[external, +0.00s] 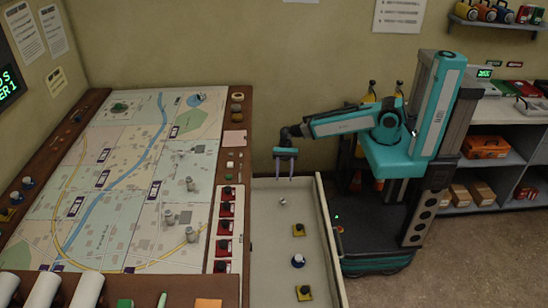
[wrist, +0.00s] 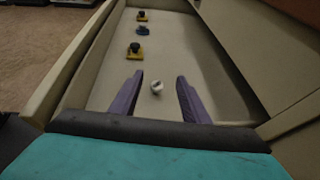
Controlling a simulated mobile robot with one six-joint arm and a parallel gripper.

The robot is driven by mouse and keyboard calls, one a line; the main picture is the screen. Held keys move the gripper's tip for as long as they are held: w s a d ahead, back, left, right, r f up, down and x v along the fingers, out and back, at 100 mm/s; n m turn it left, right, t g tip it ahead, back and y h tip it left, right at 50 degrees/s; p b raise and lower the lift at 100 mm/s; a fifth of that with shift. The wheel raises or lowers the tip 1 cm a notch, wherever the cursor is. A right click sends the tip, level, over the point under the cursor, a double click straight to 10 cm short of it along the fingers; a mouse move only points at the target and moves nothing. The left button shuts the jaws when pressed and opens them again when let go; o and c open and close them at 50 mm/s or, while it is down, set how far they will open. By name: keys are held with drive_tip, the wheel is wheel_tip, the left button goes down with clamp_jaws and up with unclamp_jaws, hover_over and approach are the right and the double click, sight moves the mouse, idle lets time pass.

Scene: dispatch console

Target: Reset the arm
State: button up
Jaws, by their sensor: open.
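My gripper (external: 283,178) hangs over the far end of a long pale tray (external: 268,243), fingers pointing down. In the wrist view its two purple fingers (wrist: 156,98) are apart with nothing gripped between them. A small whitish round piece (wrist: 157,87) lies on the tray floor, seen just beyond the fingertips; it also shows in the external view (external: 283,202). My teal arm (external: 345,122) reaches left from its column, bent at the elbow.
In the tray lie a yellow-based black-knobbed piece (external: 298,230), a blue round piece (external: 298,261) and another yellow-based piece (external: 304,292). The tray walls rise around them. A large map board (external: 130,175) stands left of the tray. Shelves (external: 490,165) stand at the right.

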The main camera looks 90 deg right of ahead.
drive_tip(key=shift+p+x, duration=0.6)
drive_tip(key=shift+x, duration=3.2)
